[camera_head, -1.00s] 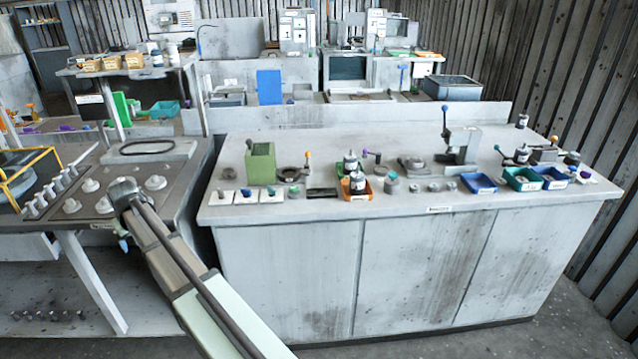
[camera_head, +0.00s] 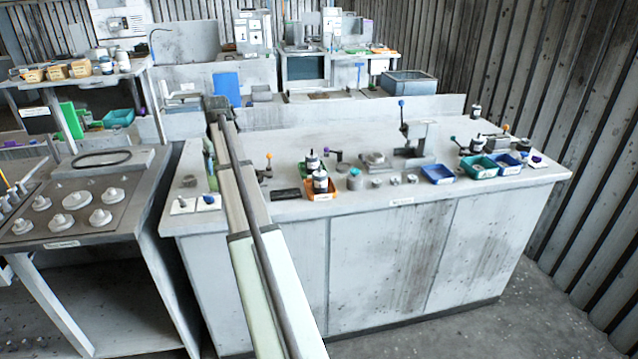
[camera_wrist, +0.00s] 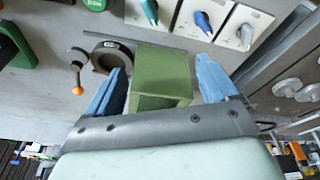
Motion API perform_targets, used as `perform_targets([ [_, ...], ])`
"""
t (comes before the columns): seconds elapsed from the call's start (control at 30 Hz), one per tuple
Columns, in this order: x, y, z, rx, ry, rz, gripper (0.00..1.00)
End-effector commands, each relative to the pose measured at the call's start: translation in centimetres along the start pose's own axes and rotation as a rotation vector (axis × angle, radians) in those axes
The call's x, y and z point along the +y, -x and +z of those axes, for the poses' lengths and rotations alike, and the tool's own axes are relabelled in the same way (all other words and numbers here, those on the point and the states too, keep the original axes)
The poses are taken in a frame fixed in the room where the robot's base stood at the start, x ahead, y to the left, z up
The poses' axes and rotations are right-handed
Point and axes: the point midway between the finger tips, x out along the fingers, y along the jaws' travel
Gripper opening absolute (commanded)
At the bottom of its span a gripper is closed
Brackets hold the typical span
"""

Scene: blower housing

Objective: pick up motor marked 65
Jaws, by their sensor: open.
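Several dark-and-white cylinders that look like motors stand on the bench in the head view. One is beside the orange tray (camera_head: 322,196) at the back (camera_head: 312,161), and one is at the tray (camera_head: 320,181). Others stand at the bench's right end (camera_head: 477,146). No number 65 can be read on any of them. My gripper (camera_wrist: 160,64) is open, with two blue fingers apart in the wrist view. The green block (camera_wrist: 162,72) shows between and beyond the fingers, with no visible grip. In the head view my arm hides most of this block.
A dark ring fixture (camera_wrist: 112,57) with an orange-knobbed lever is beside the left finger. Blue (camera_head: 437,174) and green (camera_head: 477,168) trays, a tall lever press (camera_head: 412,138) and small posts occupy the bench's right half.

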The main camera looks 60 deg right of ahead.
Motion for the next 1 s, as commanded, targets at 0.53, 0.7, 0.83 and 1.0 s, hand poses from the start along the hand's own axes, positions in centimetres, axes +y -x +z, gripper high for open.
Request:
perform_targets([
  [0.53,23.3,6.1,10.3,-0.114,-0.185,0.005,0.86],
  [0.7,26.8,7.4,12.8,-0.132,-0.216,0.0,0.86],
  [0.83,27.9,7.7,13.7,-0.138,-0.226,-0.002,0.86],
  [1.0,27.9,6.1,14.2,-0.142,-0.227,-0.004,0.86],
])
